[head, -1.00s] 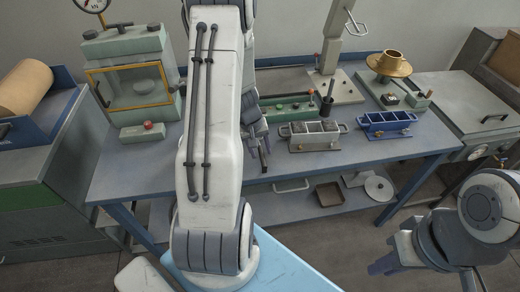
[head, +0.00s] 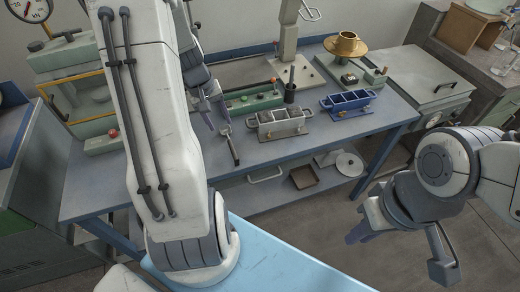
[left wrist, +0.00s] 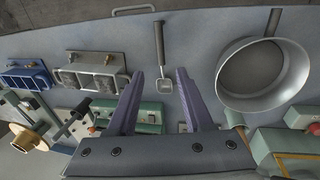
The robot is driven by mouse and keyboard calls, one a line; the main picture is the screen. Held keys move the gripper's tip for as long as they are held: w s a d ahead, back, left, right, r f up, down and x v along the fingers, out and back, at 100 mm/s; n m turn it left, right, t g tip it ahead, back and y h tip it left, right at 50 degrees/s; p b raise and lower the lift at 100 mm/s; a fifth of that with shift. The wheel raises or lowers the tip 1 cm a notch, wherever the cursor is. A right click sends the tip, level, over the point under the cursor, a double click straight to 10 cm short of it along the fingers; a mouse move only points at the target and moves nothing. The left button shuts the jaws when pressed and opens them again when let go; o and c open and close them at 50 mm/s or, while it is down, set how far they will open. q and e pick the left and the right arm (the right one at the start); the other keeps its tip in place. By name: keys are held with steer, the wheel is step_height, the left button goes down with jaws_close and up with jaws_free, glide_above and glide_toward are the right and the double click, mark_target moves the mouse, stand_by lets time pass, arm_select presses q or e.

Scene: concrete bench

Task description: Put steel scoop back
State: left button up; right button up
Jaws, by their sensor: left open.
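The steel scoop (head: 235,152) lies on the blue-grey bench, with a dark handle toward the front edge and a small square steel bowl. In the left wrist view the scoop (left wrist: 164,72) lies ahead of my left gripper (left wrist: 171,78), its bowl between the fingertips in the picture. My left gripper (head: 216,117) is open and empty, beside the bowl end in the head view; I cannot tell its exact height. My right gripper (head: 402,248) is open and empty, away from the bench at the lower right.
A grey triple mould (head: 280,122) and a blue triple mould (head: 349,103) stand right of the scoop. A large round steel pan (left wrist: 262,75) shows in the left wrist view. A green device (head: 252,100) lies behind. My left arm hides much of the bench's left side.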

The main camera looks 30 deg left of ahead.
arm_select(q)
steer(key=s+d+r+m+g, duration=0.1)
steer(key=d+r+m, duration=0.25)
steer(key=d, duration=0.65)
steer(key=d+r+m, duration=0.2)
steer(key=d+m, duration=0.2)
steer(key=d, duration=0.7)
steer(key=s+d+r+m, duration=0.3)
steer(key=s+d+m, duration=0.7)
steer(key=s, duration=0.5)
steer(key=shift+s+d+g, duration=0.35)
steer(key=shift+d+g, duration=0.05)
steer(key=shift+d, duration=0.65)
